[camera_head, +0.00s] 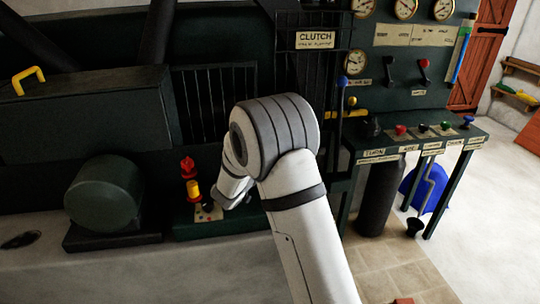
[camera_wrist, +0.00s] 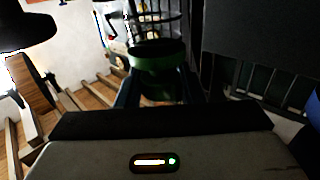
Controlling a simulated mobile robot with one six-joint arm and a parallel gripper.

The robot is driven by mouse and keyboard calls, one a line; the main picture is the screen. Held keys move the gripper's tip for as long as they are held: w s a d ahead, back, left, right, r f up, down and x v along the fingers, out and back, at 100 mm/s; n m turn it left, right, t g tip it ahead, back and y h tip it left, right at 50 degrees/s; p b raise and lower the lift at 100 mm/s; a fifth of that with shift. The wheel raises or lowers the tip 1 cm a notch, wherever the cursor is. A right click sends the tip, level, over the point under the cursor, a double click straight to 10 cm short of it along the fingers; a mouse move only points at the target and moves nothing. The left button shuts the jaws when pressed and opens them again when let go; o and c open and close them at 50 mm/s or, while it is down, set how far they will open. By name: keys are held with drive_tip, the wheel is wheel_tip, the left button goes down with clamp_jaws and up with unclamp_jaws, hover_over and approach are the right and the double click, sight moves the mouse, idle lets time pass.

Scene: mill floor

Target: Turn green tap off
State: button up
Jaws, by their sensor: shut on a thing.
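The green tap (camera_wrist: 157,58) shows in the wrist view as a dark green round part with a brighter green rim, straight ahead of my gripper. My gripper (camera_wrist: 158,88) is shut on it, with one dark finger on each side. The lower part of the tap and the exact contact are dark and hard to see. In the head view my white and grey arm hides the gripper, and I cannot make out the green tap there.
A red fitting (camera_head: 188,167) and a yellow fitting (camera_head: 193,190) stand left of my arm, close to the wrist. A dark green motor (camera_head: 103,194) lies further left. A control bench (camera_head: 420,141) with coloured knobs stands right. Pale floor is free at the right.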

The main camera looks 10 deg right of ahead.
drive_tip(key=shift+w+r+m+g+h, duration=0.1)
drive_tip(key=shift+r+m+g+h, duration=0.1)
drive_tip(key=shift+m+g+h, duration=0.15)
drive_tip(key=o, duration=0.9)
drive_tip(key=shift+f, duration=0.1)
drive_tip(key=shift+o, duration=0.2)
drive_tip(key=v, duration=0.7)
drive_tip(key=shift+s+a, duration=0.3)
